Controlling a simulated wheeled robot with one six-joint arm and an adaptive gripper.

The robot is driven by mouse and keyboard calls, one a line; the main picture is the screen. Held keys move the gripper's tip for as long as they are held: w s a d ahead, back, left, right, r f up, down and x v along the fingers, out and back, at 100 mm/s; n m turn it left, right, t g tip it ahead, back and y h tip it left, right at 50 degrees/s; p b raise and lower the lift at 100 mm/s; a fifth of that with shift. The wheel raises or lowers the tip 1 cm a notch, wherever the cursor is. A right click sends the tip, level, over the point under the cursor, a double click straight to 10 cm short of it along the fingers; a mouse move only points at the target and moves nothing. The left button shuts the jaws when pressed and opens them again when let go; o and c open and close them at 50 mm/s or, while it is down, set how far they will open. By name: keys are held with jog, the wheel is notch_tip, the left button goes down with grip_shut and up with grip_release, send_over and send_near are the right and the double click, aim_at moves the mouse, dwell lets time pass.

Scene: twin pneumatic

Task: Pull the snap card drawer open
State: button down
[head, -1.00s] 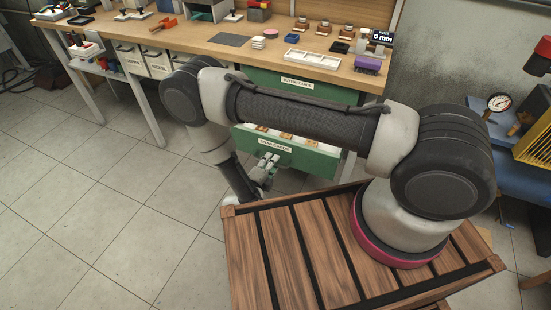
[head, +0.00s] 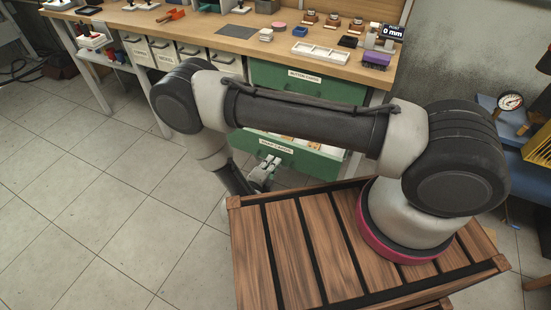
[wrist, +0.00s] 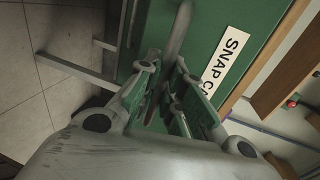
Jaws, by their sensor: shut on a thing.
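The snap card drawer (head: 318,162) is the green lower drawer under the bench in the head view. It stands out from the cabinet, and cards show inside it behind its front. In the wrist view its green front (wrist: 213,22) and part of its white label (wrist: 227,58) fill the upper middle. A grey bar handle (wrist: 180,28) runs between my fingers. My gripper (head: 268,170) is at the drawer front, shut on the handle; it also shows in the wrist view (wrist: 168,82). The fingers hide part of the handle.
The closed button card drawer (head: 340,88) is above. The wooden bench top (head: 215,42) carries trays and small parts. My slatted wooden base top fills the foreground. The tiled floor (head: 100,200) at left is clear. A blue stand with a gauge (head: 510,101) is at right.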

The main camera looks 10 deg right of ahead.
jog(key=shift+s+a, duration=0.15)
jog(key=shift+s, duration=0.05)
jog(key=c, duration=1.5)
grip_release()
